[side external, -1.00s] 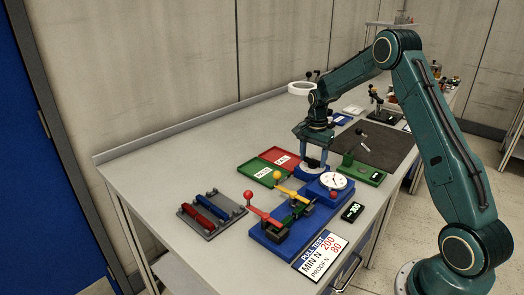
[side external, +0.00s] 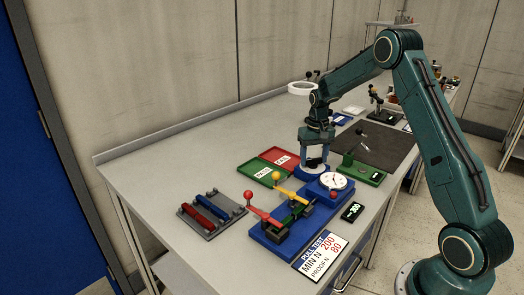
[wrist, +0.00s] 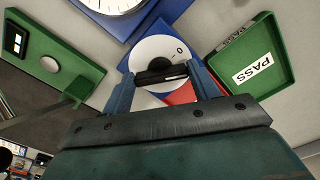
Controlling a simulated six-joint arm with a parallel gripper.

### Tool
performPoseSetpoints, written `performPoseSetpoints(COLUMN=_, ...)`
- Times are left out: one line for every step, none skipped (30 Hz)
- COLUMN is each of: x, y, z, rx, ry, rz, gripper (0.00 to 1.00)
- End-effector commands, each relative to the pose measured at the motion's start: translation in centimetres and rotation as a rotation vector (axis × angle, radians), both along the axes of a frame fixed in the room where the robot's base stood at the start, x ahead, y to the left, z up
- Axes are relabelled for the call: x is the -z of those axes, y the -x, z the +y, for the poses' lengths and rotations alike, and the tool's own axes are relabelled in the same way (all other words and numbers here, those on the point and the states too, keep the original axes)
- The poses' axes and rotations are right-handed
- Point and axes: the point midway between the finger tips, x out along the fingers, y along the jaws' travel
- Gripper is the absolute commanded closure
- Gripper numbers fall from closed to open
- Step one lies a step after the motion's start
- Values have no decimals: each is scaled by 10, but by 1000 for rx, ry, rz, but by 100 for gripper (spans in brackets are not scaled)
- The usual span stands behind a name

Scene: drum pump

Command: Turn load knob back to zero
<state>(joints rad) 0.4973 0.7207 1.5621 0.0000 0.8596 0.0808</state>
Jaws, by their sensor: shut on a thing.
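The load knob (wrist: 152,50) is a white disc with a "0" mark and a black grip bar (wrist: 162,75), on a blue base. My gripper (wrist: 162,80) is shut on the black bar, with one blue finger at each end of it. In the side external view my gripper (side external: 314,166) points down at the knob, just behind the round white gauge (side external: 333,181); the fingers and wrist partly hide the knob there. The blue pull-test fixture (side external: 285,228) has a red-balled lever (side external: 262,208) and a yellow-balled lever (side external: 288,196).
Green PASS (side external: 262,171) and red FAIL (side external: 280,158) trays lie left of my gripper. A green block with a post (side external: 361,174) stands close on the right. A small display (side external: 352,211) and a sign (side external: 320,256) lie in front. A grey rack (side external: 211,213) is at left.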

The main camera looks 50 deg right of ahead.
Motion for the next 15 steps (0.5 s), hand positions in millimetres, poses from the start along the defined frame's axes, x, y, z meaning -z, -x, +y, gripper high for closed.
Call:
performPoseSetpoints(x=-1, y=0, z=-1, rx=-45, ry=1, rz=-2, gripper=63)
performPoseSetpoints(x=-1, y=0, z=-1, rx=-74, ry=1, rz=-2, gripper=63)
performPoseSetpoints(x=-1, y=0, z=-1, rx=-111, ry=1, rz=-2, gripper=63)
performPoseSetpoints(x=-1, y=0, z=-1, rx=-140, ry=1, rz=-2, gripper=63)
performPoseSetpoints(x=-1, y=0, z=-1, rx=-169, ry=1, rz=-2, gripper=63)
performPoseSetpoints(x=-1, y=0, z=-1, rx=-206, ry=1, rz=-2, gripper=63)
performPoseSetpoints(x=-1, y=0, z=-1, rx=-234, ry=1, rz=-2, gripper=63)
performPoseSetpoints(x=-1, y=0, z=-1, rx=-261, ry=1, rz=-2, gripper=63)
performPoseSetpoints(x=-1, y=0, z=-2, rx=-297, ry=1, rz=-2, gripper=63)
performPoseSetpoints(x=-1, y=0, z=-2, rx=-322, ry=1, rz=-2, gripper=63)
performPoseSetpoints(x=-1, y=0, z=-2, rx=-347, ry=1, rz=-3, gripper=63)
performPoseSetpoints(x=-1, y=0, z=-2, rx=-379, ry=1, rz=-3, gripper=63)
performPoseSetpoints(x=-1, y=0, z=-2, rx=-401, ry=1, rz=-3, gripper=63)
performPoseSetpoints(x=-1, y=0, z=-2, rx=-423, ry=1, rz=-3, gripper=63)
performPoseSetpoints(x=-1, y=0, z=-2, rx=-450, ry=1, rz=-3, gripper=63)
